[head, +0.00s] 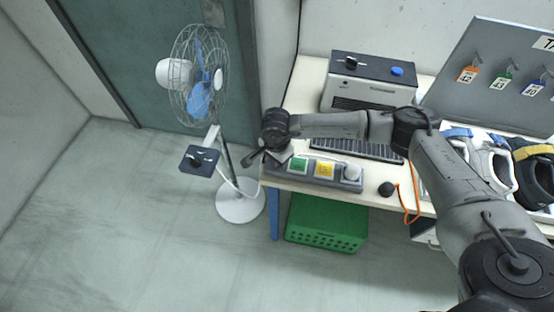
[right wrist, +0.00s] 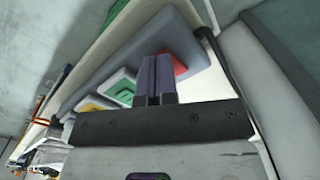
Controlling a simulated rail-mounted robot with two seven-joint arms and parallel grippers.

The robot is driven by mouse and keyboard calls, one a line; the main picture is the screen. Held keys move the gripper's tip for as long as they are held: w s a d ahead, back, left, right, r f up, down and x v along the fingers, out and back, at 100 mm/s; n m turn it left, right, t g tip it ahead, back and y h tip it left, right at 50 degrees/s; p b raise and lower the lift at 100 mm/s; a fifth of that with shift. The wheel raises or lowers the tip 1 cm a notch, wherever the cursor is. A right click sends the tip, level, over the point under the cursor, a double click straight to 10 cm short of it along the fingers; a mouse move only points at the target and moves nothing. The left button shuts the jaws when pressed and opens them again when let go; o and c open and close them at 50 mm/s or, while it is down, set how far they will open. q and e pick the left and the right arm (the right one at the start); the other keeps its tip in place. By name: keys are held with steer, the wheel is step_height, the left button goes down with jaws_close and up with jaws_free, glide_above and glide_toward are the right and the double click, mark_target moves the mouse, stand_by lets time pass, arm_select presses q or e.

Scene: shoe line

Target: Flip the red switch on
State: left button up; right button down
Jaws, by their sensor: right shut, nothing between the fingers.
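The red switch (right wrist: 181,64) shows in the right wrist view on a grey switch strip (right wrist: 150,45), partly behind the fingertips. In the head view it is hidden behind my right gripper (head: 262,156), which is over the strip's left end (head: 313,180). The right gripper (right wrist: 157,62) is shut and empty, its fingertips overlapping the left side of the red switch. I cannot tell whether they touch it. A green switch (head: 299,165) and a yellow switch (head: 325,169) sit to its right in the head view. My left gripper is not in view.
A fan (head: 199,85) with a control box (head: 199,160) stands left of the table. Behind the strip are a dark grille and a grey machine (head: 367,84). A green crate (head: 327,222) is below the table.

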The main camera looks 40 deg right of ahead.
steer(key=shift+f, duration=0.3)
steer(key=shift+r, duration=0.1)
steer(key=shift+r+p, duration=1.2)
steer(key=shift+r, duration=0.8)
steer(key=shift+r+p, duration=0.85)
steer(key=shift+r, duration=0.65)
